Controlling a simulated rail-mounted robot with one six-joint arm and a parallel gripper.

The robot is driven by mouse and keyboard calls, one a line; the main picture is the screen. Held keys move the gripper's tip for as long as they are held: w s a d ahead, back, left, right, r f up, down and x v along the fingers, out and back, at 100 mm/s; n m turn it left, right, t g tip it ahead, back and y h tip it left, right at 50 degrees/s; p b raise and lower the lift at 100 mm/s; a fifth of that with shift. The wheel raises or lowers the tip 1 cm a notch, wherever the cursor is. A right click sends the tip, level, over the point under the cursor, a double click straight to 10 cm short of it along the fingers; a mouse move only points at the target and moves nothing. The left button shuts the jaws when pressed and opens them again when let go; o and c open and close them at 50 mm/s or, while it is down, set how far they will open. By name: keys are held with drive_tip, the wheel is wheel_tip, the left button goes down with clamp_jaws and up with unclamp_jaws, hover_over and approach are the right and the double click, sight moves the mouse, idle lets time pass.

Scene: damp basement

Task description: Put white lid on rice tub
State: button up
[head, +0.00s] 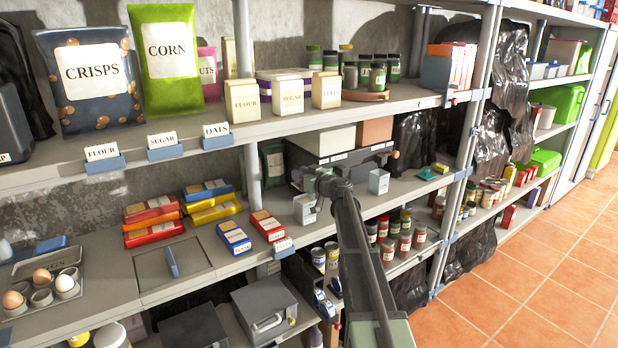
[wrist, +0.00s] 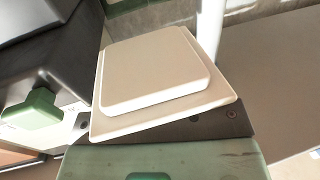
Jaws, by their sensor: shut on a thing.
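The white lid (wrist: 155,68), a pale square with a raised middle, fills the centre of the wrist view, tilted in the picture, right at my gripper (wrist: 190,125). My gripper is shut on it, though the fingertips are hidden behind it. In the head view my gripper (head: 318,184) is above the middle shelf, by a small pale box (head: 305,210) near the shelf's front edge. I cannot make out the lid there. The rice tub cannot be told for sure; no rice label is readable. Another small pale box (head: 378,182) stands to the right.
A dark case (head: 300,160) stands behind my gripper, under a cream box (head: 322,139). Flour, sugar and oats containers (head: 290,97) stand on the shelf above. Red and blue packets (head: 234,237) lie to the left. A shelf post (head: 470,130) is to the right.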

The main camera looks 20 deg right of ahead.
drive_tip(key=shift+f+b, duration=2.05)
drive_tip(key=shift+f, duration=0.05)
drive_tip(key=shift+f+b, duration=0.3)
drive_tip(key=o, duration=1)
drive_tip(key=v, duration=1.1)
drive_tip(key=shift+a, duration=0.1)
